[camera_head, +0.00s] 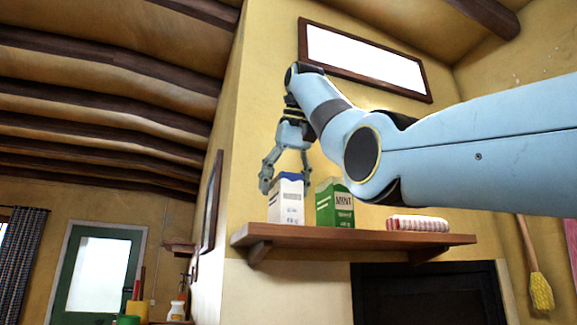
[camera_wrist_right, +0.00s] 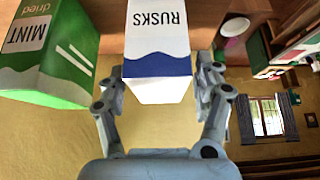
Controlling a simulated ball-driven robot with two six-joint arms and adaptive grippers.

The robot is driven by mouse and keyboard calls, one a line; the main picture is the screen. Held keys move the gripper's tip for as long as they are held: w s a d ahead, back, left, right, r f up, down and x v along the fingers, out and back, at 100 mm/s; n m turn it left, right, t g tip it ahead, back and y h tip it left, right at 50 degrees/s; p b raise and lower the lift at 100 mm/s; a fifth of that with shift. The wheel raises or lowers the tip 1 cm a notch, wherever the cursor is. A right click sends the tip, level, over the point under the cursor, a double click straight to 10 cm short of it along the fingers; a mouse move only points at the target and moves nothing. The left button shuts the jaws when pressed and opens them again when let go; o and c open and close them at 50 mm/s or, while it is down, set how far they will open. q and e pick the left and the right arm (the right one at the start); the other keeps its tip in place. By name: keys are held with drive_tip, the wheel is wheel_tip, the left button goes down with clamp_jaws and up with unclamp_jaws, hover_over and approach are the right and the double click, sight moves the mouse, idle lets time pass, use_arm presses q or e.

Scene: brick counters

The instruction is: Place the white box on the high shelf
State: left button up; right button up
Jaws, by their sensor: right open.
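The white box (camera_head: 287,203), with a blue band at its top, stands upright on the high wooden shelf (camera_head: 350,239), near its left end. It also shows in the right wrist view (camera_wrist_right: 158,38), where it reads "RUSKS". My right gripper (camera_head: 287,182) reaches down over the box's top from above. Its fingers are open, one on each side of the box, and gaps show beside it in the wrist view. My left gripper is not in view.
A green and white mint box (camera_head: 335,206) stands just right of the white box, close to one finger. A red and white striped cloth-like item (camera_head: 417,224) lies farther right on the shelf. A framed panel (camera_head: 365,62) hangs on the wall above.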

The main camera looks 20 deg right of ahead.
drive_tip(key=b+v, duration=0.2)
drive_tip(key=v, duration=0.1)
drive_tip(key=shift+s+r+b, duration=0.1)
drive_tip(key=shift+r+b, duration=0.05)
drive_tip(key=shift+b, duration=0.2)
drive_tip(key=v, duration=0.8)
drive_tip(key=shift+s+r+p, duration=0.15)
drive_tip(key=shift+r+p, duration=0.15)
drive_tip(key=shift+p, duration=0.05)
